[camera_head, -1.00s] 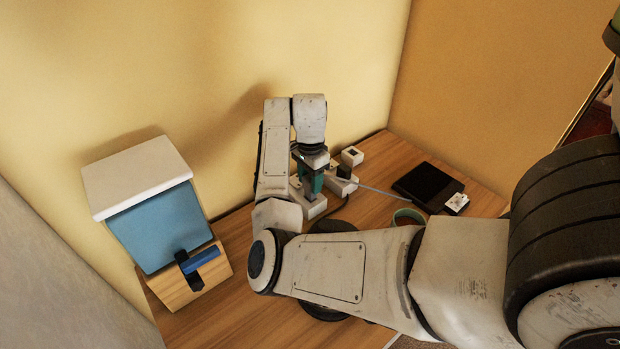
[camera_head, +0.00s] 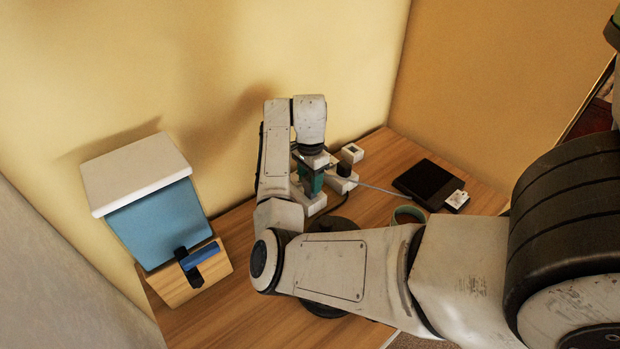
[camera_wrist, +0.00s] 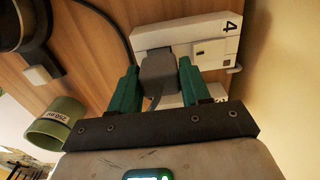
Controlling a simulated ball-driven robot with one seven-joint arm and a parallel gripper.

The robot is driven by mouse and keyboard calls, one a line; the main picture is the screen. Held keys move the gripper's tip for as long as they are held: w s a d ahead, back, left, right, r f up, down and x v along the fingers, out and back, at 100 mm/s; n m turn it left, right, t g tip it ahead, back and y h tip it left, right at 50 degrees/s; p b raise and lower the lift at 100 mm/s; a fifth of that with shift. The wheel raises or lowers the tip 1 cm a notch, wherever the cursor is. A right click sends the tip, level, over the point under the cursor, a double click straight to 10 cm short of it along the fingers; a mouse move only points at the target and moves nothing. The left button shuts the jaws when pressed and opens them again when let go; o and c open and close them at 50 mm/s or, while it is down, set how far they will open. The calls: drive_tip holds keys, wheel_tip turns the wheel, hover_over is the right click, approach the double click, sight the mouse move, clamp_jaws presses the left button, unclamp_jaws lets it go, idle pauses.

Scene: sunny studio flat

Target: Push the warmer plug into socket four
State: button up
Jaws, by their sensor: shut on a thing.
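My gripper (camera_wrist: 158,85) has two green fingers shut on the grey warmer plug (camera_wrist: 158,70), one on each side. The plug overlaps the white socket strip (camera_wrist: 200,32) at the section marked 4. I cannot tell how deep its pins sit, because the plug body covers the socket. A cord drops from the plug toward my gripper. In the head view my gripper (camera_head: 312,182) is over the strip (camera_head: 315,207) near the wall, and the plug is hidden there.
A black plug (camera_head: 344,170) is on the strip's right part, with a white cube (camera_head: 352,153) behind. A black tablet (camera_head: 428,183), a white card (camera_head: 456,199) and a green mug (camera_head: 408,211) are to the right. A blue-fronted box (camera_head: 160,225) stands left. Bare wood shows in front.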

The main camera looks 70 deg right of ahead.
drive_tip(key=shift+f, duration=1.15)
idle(1.9)
drive_tip(key=shift+s+a+f+p, duration=0.1)
drive_tip(key=shift+f+p, duration=0.2)
drive_tip(key=shift+p, duration=0.05)
idle(0.7)
drive_tip(key=o, duration=0.8)
drive_tip(key=shift+c, duration=0.2)
drive_tip(key=o, duration=0.4)
drive_tip(key=shift+r, duration=0.15)
drive_tip(key=shift+c, duration=0.2)
drive_tip(key=shift+o, duration=0.4)
drive_tip(key=shift+o, duration=1)
drive_tip(key=shift+r, duration=0.1)
drive_tip(key=shift+w+r, duration=0.1)
drive_tip(key=shift+w, duration=0.2)
drive_tip(key=shift+c, duration=0.5)
